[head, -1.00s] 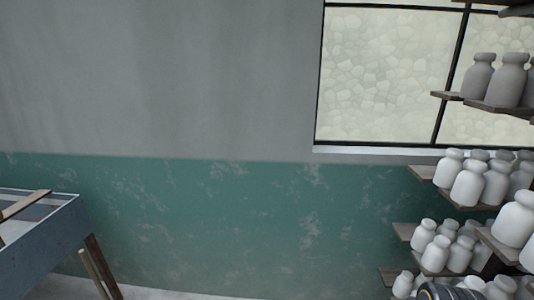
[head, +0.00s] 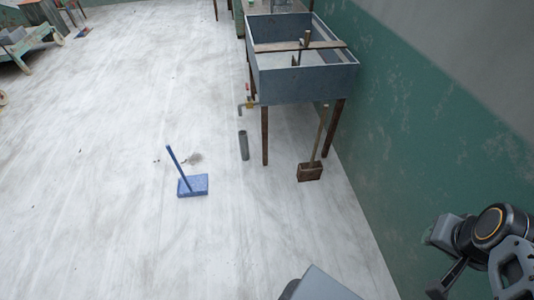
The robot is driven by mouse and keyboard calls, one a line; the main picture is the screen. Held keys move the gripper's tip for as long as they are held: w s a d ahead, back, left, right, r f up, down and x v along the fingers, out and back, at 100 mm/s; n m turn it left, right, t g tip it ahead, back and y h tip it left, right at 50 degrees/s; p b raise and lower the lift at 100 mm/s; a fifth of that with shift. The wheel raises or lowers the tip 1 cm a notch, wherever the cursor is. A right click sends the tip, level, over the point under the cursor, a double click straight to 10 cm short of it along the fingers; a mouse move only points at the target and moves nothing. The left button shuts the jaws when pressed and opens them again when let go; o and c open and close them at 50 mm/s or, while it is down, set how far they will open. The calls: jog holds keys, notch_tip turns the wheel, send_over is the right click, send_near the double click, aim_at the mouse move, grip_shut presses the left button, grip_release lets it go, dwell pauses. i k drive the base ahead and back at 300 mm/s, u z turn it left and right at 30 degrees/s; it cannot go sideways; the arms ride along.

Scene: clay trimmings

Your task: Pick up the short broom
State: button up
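A short broom (head: 310,172) with a wooden handle and a brown, block-like head stands on the floor in the head view. Its handle leans up beside the right front leg of a grey sink, and its head rests on the floor. Part of my arm shows at the lower right, well apart from the broom.
The grey sink (head: 305,84) on wooden legs stands against the green wall (head: 420,140). A blue dustpan (head: 194,186) with an upright handle lies left of the broom, near small debris (head: 194,158). A grey cylinder (head: 243,145) stands between them. The pale floor is open at left.

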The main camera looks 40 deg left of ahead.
aim_at(325, 107)
jog(key=u, duration=1.1)
jog(key=i, duration=1.15)
jog(key=u, duration=0.9)
jog(key=i, duration=0.85)
jog(key=u, duration=0.15)
